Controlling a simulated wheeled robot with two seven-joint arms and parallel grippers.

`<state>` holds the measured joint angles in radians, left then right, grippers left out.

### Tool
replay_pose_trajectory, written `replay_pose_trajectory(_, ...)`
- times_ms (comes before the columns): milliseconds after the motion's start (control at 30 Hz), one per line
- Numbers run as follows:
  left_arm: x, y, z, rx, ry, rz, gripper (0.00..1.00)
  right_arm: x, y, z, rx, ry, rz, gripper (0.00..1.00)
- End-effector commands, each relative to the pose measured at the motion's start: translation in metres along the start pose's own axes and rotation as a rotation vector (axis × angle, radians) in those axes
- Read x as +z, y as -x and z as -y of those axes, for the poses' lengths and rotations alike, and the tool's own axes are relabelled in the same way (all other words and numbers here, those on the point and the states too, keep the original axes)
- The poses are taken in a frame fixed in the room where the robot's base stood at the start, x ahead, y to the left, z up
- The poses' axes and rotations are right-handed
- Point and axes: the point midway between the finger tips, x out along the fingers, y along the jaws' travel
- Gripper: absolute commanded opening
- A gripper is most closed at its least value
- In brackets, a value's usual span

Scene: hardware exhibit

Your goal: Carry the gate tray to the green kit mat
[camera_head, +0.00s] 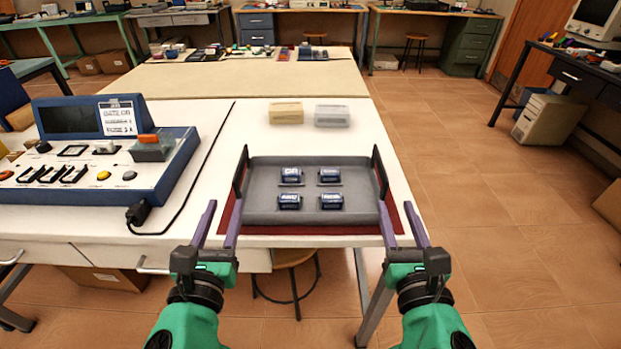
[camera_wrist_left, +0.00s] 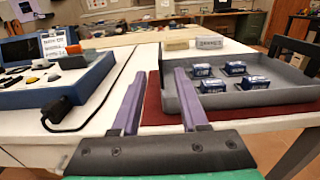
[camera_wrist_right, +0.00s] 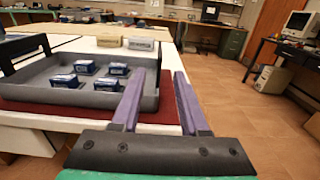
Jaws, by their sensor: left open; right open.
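The gate tray (camera_head: 263,184) is a grey open tray with upright dark handles at its left and right ends. It holds several small dark blue labelled blocks and sits on a dark red mat (camera_head: 229,216) near the table's front edge. My left gripper (camera_head: 224,209) is open and empty at the tray's front left corner. My right gripper (camera_head: 396,210) is open and empty at its front right corner. Neither is closed on a handle. The tray also shows in the left wrist view (camera_wrist_left: 222,102) and the right wrist view (camera_wrist_right: 40,92). I cannot make out a green mat.
A blue console (camera_head: 95,160) with switches and a black plug (camera_head: 138,212) on a cable stands left of the tray. A yellowish box (camera_head: 286,113) and a grey box (camera_head: 332,116) lie behind it. A stool (camera_head: 290,262) is under the table. The floor to the right is open.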

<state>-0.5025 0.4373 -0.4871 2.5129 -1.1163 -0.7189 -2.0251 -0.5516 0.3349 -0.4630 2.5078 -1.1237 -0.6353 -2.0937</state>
Motion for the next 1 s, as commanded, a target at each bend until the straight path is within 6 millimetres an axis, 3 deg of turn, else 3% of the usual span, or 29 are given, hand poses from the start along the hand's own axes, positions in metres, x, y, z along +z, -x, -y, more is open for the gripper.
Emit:
replay_pose_trajectory(367, 0.001, -0.013, 0.004, -0.014, 0.003, 0.005, 0.44, 0.000, -0.014, 0.000, -0.001, -0.003, 0.003, 0.44)
replay_pose_trajectory(1000, 0.000, -0.130, -0.001, 0.001, 0.004, -0.002, 0.44, -0.001, -0.130, 0.000, -0.001, -0.005, -0.001, 0.44)
